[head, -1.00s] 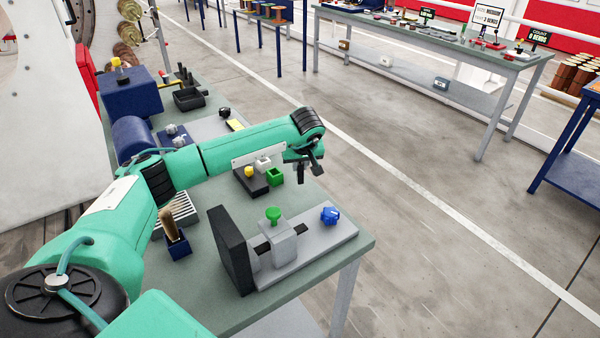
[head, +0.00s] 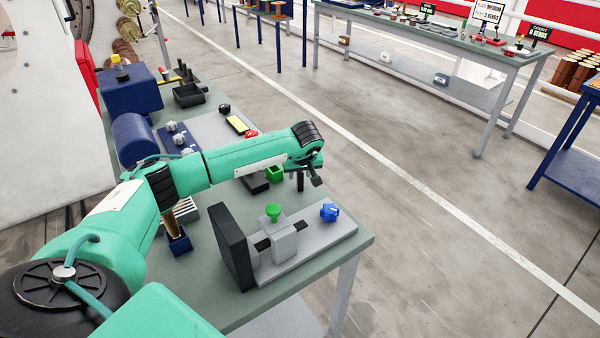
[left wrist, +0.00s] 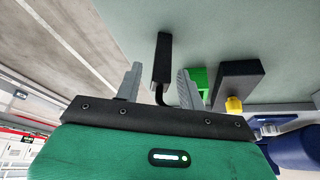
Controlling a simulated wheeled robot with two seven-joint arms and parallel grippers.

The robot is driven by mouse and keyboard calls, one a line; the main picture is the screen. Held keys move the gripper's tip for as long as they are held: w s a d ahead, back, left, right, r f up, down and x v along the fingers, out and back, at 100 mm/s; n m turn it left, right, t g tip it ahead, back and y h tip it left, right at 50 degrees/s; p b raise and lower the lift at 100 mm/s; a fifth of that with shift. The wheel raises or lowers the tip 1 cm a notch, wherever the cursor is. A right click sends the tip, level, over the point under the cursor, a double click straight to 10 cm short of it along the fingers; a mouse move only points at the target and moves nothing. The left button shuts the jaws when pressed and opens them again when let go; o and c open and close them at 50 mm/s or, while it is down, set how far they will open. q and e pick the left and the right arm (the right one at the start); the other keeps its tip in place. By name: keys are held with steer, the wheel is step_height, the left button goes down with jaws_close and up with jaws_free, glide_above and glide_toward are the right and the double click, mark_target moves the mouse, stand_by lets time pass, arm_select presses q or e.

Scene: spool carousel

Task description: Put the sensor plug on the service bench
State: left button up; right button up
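I cannot surely identify the sensor plug. In the left wrist view a black block (left wrist: 162,60) with a short curved black stem lies between my finger lines, with a gap on each side. It may be the plug. My left gripper (head: 308,180) has its fingers apart, pointing down near the right edge of the near bench (head: 345,241). The fingers also show in the left wrist view (left wrist: 157,75). Whether the black block touches the bench is unclear. I cannot tell which table is the service bench. My right gripper is not in view.
A grey fixture (head: 285,243) with a green knob and a blue knob (head: 329,212) stands at the bench's front. A long table (head: 415,35) stands across the floor, with open floor between.

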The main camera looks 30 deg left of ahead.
arm_select(q)
steer(key=shift+r, duration=0.3)
steer(key=b+v, duration=0.3)
steer(key=v, duration=0.8)
steer(key=shift+d+r, duration=0.15)
steer(key=shift+r, duration=0.2)
steer(key=shift+s, duration=0.1)
